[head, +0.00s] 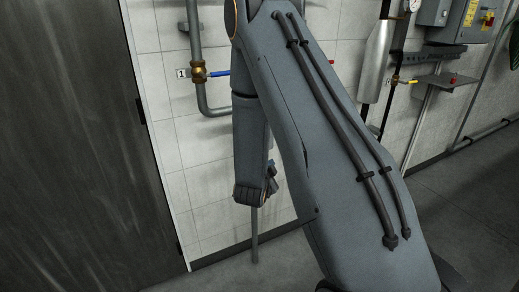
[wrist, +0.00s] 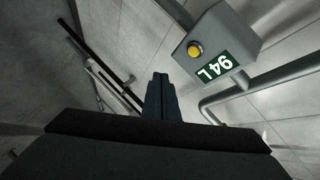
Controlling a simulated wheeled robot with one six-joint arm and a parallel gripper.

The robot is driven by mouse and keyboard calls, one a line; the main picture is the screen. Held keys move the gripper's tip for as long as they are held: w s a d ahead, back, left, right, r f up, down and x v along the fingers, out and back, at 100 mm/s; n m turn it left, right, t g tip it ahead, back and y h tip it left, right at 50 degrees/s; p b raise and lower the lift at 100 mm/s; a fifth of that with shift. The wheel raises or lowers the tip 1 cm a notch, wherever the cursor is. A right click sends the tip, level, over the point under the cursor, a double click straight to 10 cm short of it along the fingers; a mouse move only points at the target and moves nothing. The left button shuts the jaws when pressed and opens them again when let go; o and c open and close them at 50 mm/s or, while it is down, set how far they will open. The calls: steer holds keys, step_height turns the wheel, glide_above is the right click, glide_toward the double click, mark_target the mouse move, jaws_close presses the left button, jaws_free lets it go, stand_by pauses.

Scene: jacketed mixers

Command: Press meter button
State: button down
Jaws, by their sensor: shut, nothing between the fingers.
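The meter is a grey box (wrist: 237,40) with a yellow round button (wrist: 194,50) and a green display (wrist: 213,67) reading 94 L, turned upside down in the wrist view. My gripper (wrist: 160,77) is shut and empty, pointing up the picture. Its fingertips appear left of and a little below the button in the wrist view, apart from it.
A grey pipe (wrist: 270,82) runs beside the meter. In the head view a wall pipe has a brass valve (head: 198,73) with a blue lever (head: 219,73). A dark panel (head: 75,150) fills the left. A grey control box (head: 463,20) hangs upper right. Floor at right is clear.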

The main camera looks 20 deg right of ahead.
steer(key=shift+s+d+m+h, duration=0.2)
steer(key=shift+d+m+h, duration=0.3)
steer(key=shift+d+h, duration=0.15)
steer(key=shift+w, duration=0.15)
steer(key=w+b, duration=0.2)
steer(key=w, duration=0.6)
steer(key=shift+w+a+b, duration=0.15)
steer(key=shift+w+b, duration=0.15)
steer(key=shift+w, duration=0.1)
stand_by(1.6)
steer(key=shift+w, duration=0.3)
steer(key=shift+w+b, duration=0.45)
steer(key=shift+w, duration=0.05)
stand_by(0.8)
steer(key=shift+s, duration=0.9)
